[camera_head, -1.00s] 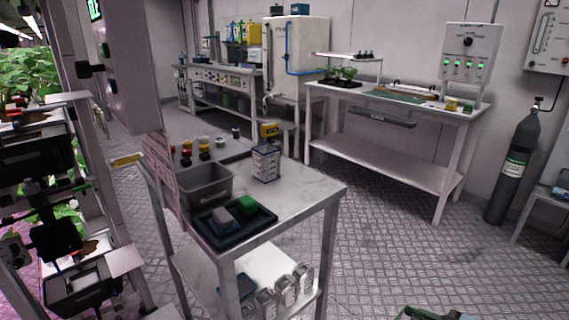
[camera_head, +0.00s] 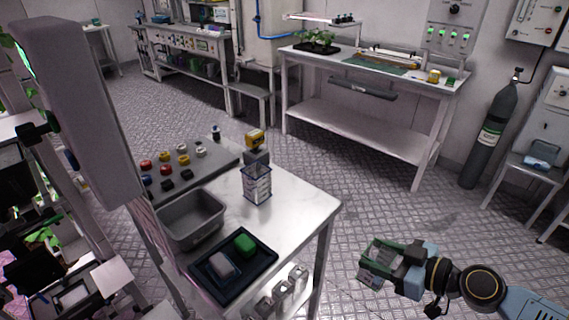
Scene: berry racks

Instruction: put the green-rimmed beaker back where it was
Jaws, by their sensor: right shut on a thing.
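The green-rimmed beaker (camera_head: 374,270) is a clear box-like vessel with a green rim, at the lower right in the head view. My right gripper (camera_head: 402,258) is shut on it and holds it tilted, to the right of the near white table (camera_head: 300,207) and apart from it. The floor shows behind the beaker. The jaws partly hide its right side. My left gripper does not show.
On the near table stand a blue-rimmed beaker (camera_head: 257,186), a grey bin (camera_head: 186,232), a dark tray (camera_head: 231,287) with a green block, and a mat (camera_head: 218,152) with coloured caps. A gas cylinder (camera_head: 490,135) stands at the right. Floor beyond the table is clear.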

